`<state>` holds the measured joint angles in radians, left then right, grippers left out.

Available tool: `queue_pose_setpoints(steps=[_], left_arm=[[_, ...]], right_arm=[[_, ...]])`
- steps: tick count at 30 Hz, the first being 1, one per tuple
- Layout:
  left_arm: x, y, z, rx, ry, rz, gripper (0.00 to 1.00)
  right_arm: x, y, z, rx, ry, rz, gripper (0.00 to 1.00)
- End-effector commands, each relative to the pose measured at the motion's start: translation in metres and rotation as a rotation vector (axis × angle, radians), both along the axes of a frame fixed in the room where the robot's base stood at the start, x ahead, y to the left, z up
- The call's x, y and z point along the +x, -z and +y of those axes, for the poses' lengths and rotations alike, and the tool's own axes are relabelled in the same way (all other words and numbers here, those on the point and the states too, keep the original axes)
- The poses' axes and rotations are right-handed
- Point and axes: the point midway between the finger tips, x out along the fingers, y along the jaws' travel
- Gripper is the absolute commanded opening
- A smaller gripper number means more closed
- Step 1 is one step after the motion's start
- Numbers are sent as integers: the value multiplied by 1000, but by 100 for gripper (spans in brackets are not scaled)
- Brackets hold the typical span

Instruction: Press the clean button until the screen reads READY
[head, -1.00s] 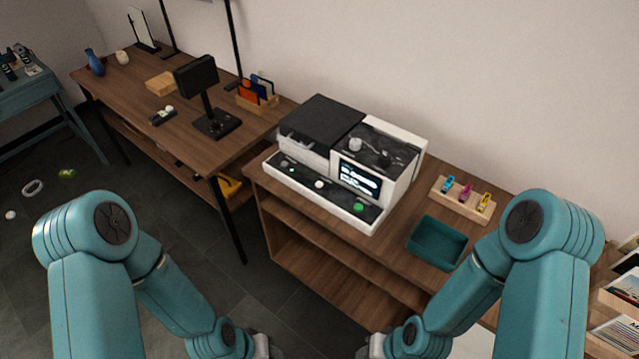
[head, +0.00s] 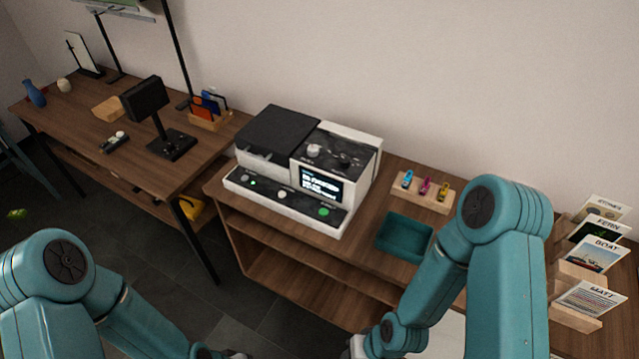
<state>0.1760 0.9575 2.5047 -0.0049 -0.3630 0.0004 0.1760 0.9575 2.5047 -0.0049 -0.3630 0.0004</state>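The white and black machine (head: 300,165) stands on the wooden cabinet to the right of the desk. Its small lit screen (head: 321,185) shows lines of text too small to read surely. Along its front strip are a green button (head: 324,212), a pale round button (head: 282,194) and a small button (head: 253,182) at the left; I cannot tell which is the clean button. My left gripper (head: 232,355) and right gripper (head: 357,347) are at the bottom edge, mostly cut off, below and apart from the machine. Their fingers are not clear.
A teal tray (head: 404,238) and a wooden holder (head: 425,192) with coloured cartridges sit right of the machine. Picture cards (head: 592,256) stand at far right. On the left desk (head: 85,130) are a black monitor stand (head: 172,144) and a card box (head: 209,117).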

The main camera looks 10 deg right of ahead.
Motion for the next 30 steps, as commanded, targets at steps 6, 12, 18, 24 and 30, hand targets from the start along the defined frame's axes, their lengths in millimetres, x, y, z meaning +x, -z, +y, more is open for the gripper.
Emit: queue_pose_setpoints(steps=[6,12,18,24,30], left_arm=[[0,0,0,0,0,0,43],[0,0,0,0,0,0,43],[0,0,0,0,0,0,43],[0,0,0,0,0,0,43],[0,0,0,0,0,0,43]], right_arm=[[0,0,0,0,0,0,0],[0,0,0,0,0,0,0],[0,0,0,0,0,0,0],[0,0,0,0,0,0,0],[0,0,0,0,0,0,0]])
